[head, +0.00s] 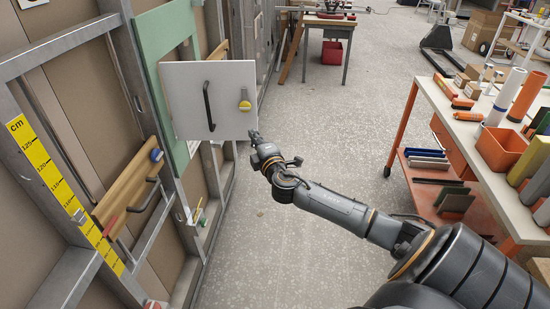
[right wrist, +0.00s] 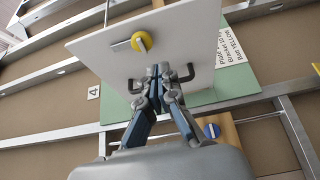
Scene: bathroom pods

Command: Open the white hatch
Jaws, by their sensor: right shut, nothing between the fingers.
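The white hatch (head: 185,82) is a square panel with a dark bar handle (head: 208,105) and a yellow turning knob (head: 245,104). In the head view it stands out at an angle from its green frame (head: 150,40), its handle face towards me, with part of the frame's opening showing above it. My right gripper (head: 254,135) is at the hatch's lower right corner. In the right wrist view the shut fingers (right wrist: 160,72) overlap the middle of the handle (right wrist: 188,74), with nothing between them; contact is unclear. The knob (right wrist: 141,42) is beyond them. My left gripper is not in view.
A metal-framed wall runs along the left, with a wooden block with a handle (head: 127,197) and a yellow ruler (head: 60,188). An orange cart (head: 455,125) with tubes and bins stands at the right. The floor between is clear.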

